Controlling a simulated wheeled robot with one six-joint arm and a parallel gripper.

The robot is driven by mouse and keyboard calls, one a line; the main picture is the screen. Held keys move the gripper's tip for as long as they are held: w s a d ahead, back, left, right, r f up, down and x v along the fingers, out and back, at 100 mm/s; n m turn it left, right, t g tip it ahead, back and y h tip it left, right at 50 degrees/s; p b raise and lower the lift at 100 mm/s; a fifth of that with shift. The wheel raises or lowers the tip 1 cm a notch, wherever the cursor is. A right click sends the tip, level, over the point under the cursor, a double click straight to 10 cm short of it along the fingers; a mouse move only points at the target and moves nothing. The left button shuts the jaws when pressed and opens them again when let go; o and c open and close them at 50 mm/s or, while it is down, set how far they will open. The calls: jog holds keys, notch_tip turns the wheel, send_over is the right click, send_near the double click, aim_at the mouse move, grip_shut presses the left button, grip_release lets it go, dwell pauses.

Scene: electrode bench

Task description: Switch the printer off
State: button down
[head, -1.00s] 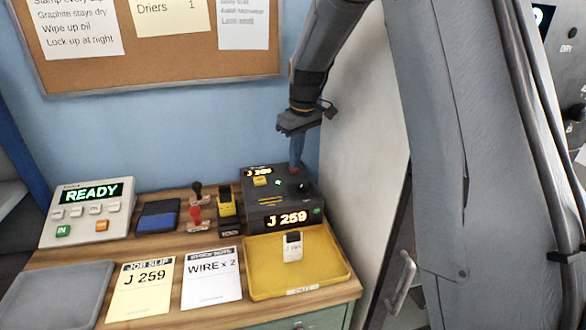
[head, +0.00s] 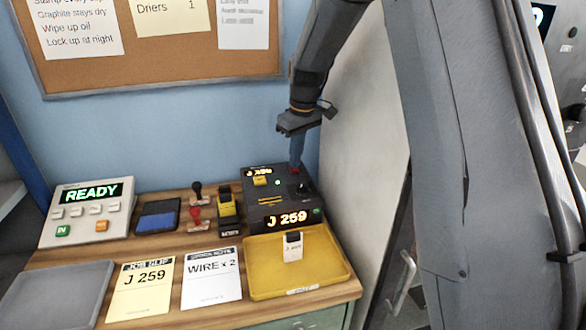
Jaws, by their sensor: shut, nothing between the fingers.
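The printer (head: 268,221) is a dark box at the back right of the bench. Its front display glows "J 259", and a smaller display on its top also glows. A small green light, a yellow button and a dark knob (head: 303,189) show on its top. My gripper (head: 296,165) points down at the back right of the printer's top, its fingers shut with nothing between them. Its red tips are at or just above the top; I cannot tell whether they touch a switch, as they hide that spot.
A yellow tray (head: 262,281) with a small white tag (head: 292,247) stands in front of the printer. Stamps (head: 195,216), an ink pad (head: 157,218) and a grey console reading "READY" (head: 97,233) stand to the left. A pale wall is close on the right.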

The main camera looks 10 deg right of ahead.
aim_at(295, 170)
jog(key=shift+f, duration=0.6)
dwell(0.3)
notch_tip(295, 170, up, 7)
jog(key=p, duration=0.4)
dwell(0.5)
jog(key=s+f+m+b, duration=0.1)
jog(key=s+f+m, duration=0.1)
jog(key=s, duration=0.7)
jog(key=s+f+m+b, duration=0.2)
jog(key=s+f, duration=0.3)
jog(key=s, duration=0.5)
jog(key=s+f+m+b, duration=0.1)
jog(key=s+f+m, duration=0.1)
jog(key=s, duration=0.7)
jog(key=shift+s+a+f+h, duration=0.1)
jog(key=shift+s+f+h, duration=0.1)
jog(key=shift+f, duration=0.2)
jog(key=shift+s+f+h, duration=0.15)
jog(key=shift+f+h, duration=0.05)
jog(key=shift+f, duration=0.2)
